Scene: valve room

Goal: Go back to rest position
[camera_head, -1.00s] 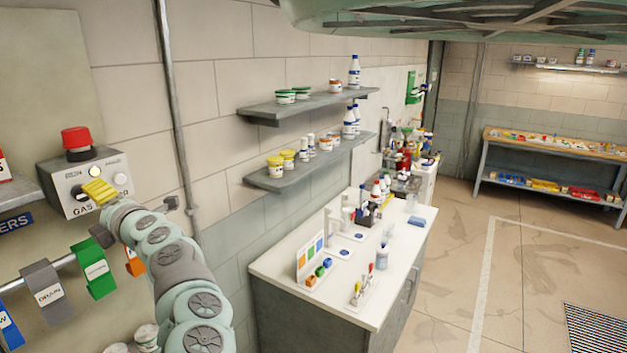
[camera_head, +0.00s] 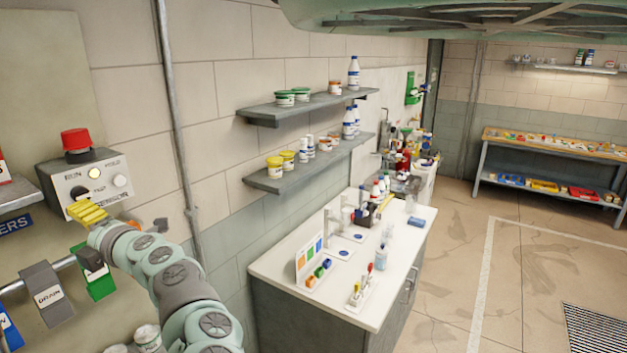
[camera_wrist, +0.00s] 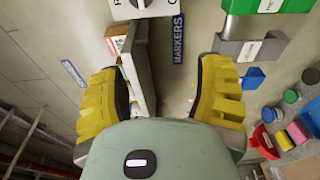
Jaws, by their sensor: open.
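My gripper (camera_head: 87,212) has yellow fingers and is in front of the wall at the left, just below the grey control box (camera_head: 92,185) with its red button (camera_head: 76,141). In the wrist view my gripper (camera_wrist: 165,95) is spread wide, with nothing between its fingers. The green tag (camera_head: 97,278) and the grey DRAIN tag (camera_head: 50,294) hang from the rail close below my gripper. Part of the box's lower edge is hidden by my fingers.
A blue MARKERS sign (camera_wrist: 178,38) is on the wall beside a small shelf. A white-topped counter (camera_head: 290,268) stands to the right, with two wall shelves (camera_head: 310,165) above it. A workbench (camera_head: 555,143) is at the far right, with open floor before it.

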